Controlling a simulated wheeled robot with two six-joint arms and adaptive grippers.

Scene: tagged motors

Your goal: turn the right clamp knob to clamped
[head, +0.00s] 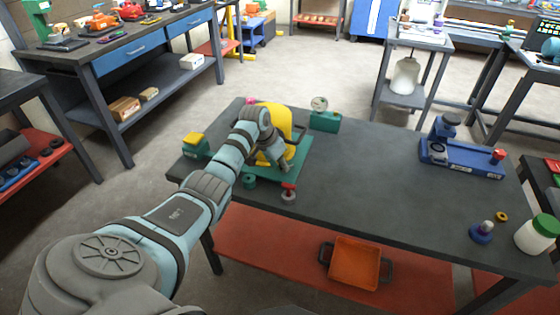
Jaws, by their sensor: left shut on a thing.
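A yellow motor body (275,117) stands on a green base plate (297,165) at the left of the grey workbench. My left gripper (284,165) reaches down over the plate, in front of the yellow body. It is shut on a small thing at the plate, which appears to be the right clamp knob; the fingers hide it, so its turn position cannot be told. My right gripper is not in view.
A red-topped knob piece (288,190) stands at the bench's front edge, near the plate. A green block with a gauge (322,118) is behind. A blue fixture (462,155) stands at right. The bench middle (375,170) is clear. An orange crate (355,264) sits below.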

